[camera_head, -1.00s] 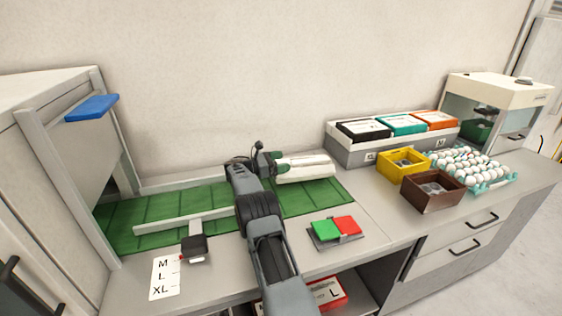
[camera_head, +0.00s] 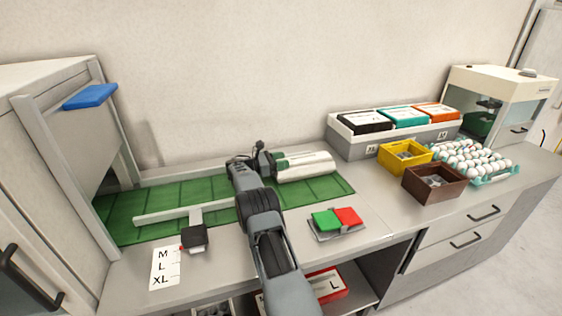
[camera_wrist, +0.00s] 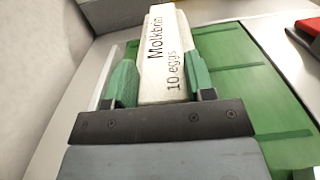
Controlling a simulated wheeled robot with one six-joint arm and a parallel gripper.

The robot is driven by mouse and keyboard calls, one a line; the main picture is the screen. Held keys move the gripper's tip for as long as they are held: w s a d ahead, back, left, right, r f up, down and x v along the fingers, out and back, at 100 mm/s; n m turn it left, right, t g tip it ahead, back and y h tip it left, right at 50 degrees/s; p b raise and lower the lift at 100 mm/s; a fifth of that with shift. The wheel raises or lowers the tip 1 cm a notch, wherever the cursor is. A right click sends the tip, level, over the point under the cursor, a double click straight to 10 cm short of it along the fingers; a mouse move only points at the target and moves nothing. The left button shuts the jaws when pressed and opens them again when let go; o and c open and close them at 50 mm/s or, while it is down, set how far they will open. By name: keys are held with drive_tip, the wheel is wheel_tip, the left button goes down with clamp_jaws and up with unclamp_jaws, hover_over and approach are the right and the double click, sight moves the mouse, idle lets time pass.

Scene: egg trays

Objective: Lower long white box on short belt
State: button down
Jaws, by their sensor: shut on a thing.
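The long white box (camera_head: 306,166) is at the right end of the short green belt (camera_head: 318,190), near the back rail. In the wrist view the white box (camera_wrist: 164,60), printed "Molkbon" and "10 eggs", lies between the green fingers of my gripper (camera_wrist: 160,84). My gripper (camera_head: 274,165) is shut on the box's near end. The belt (camera_wrist: 245,85) shows to the right of the box in the wrist view. The box is at or just above the belt surface; I cannot tell whether it touches.
A green and red button panel (camera_head: 336,222) stands in front of the belt. A pale guide bar (camera_head: 170,214) crosses the belt's left part. A grey holder (camera_head: 350,145) with cartons, a yellow bin (camera_head: 404,156), a brown bin (camera_head: 434,186) and an egg tray (camera_head: 490,181) stand to the right.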

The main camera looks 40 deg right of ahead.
drive_tip(key=shift+c, duration=1.8)
unclamp_jaws()
drive_tip(key=shift+f, duration=0.2)
drive_tip(key=b+v, duration=0.1)
drive_tip(key=v, duration=1.2)
drive_tip(key=shift+w+a, duration=0.15)
drive_tip(key=shift+a, duration=0.25)
